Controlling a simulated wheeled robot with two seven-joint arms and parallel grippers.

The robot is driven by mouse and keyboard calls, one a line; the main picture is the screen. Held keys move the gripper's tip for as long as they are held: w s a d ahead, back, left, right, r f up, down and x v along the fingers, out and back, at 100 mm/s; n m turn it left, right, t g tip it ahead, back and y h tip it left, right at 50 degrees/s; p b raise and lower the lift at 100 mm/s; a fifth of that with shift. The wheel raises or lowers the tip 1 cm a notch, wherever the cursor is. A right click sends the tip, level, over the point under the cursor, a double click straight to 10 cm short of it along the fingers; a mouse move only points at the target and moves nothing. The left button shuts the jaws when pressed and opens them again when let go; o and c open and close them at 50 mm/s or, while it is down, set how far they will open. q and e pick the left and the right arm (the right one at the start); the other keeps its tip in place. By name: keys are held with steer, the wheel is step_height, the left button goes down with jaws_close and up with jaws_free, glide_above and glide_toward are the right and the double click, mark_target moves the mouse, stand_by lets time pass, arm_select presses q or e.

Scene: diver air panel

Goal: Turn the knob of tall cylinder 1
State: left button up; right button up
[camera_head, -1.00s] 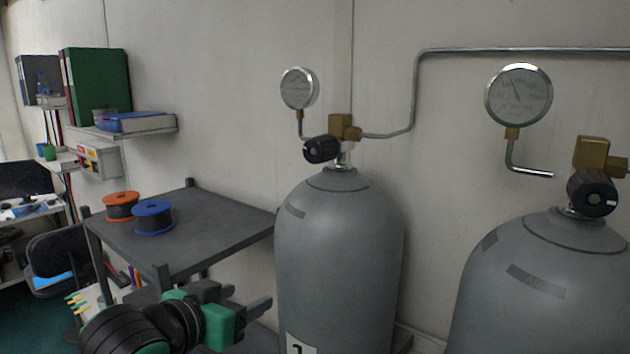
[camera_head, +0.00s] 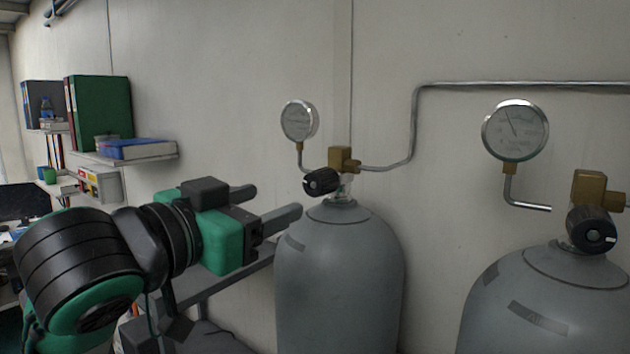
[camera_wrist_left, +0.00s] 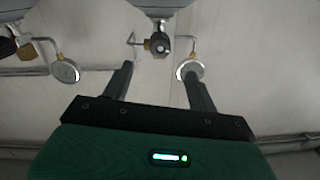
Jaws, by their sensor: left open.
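The left grey tall cylinder (camera_head: 340,270) stands by the wall. Its black knob (camera_head: 321,182) sticks out from a brass valve (camera_head: 344,160) on top, under a round gauge (camera_head: 299,121). Its number label is out of view now. My left gripper (camera_head: 278,199) is open and empty, left of and slightly below the knob in the head view, apart from it. In the left wrist view, which is upside down, the knob (camera_wrist_left: 160,45) appears beyond the gap between the fingers (camera_wrist_left: 158,69). My right gripper is not in view.
A second grey cylinder (camera_head: 550,310) with its own knob (camera_head: 591,229) and gauge (camera_head: 515,130) stands at the right. A metal pipe (camera_head: 520,85) runs along the wall. A dark table (camera_head: 215,278) lies behind my left arm. A shelf (camera_head: 130,158) with binders is at the left.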

mark_target(312, 187)
arm_select(q)
steer(key=p+x, duration=0.4)
steer(key=x, duration=0.7)
steer(key=shift+r+p, duration=0.1)
steer(key=shift+p, duration=0.3)
steer(key=shift+w+d, duration=0.25)
steer(key=shift+w, duration=0.05)
steer(key=shift+c, duration=0.2)
steer(key=c, duration=1)
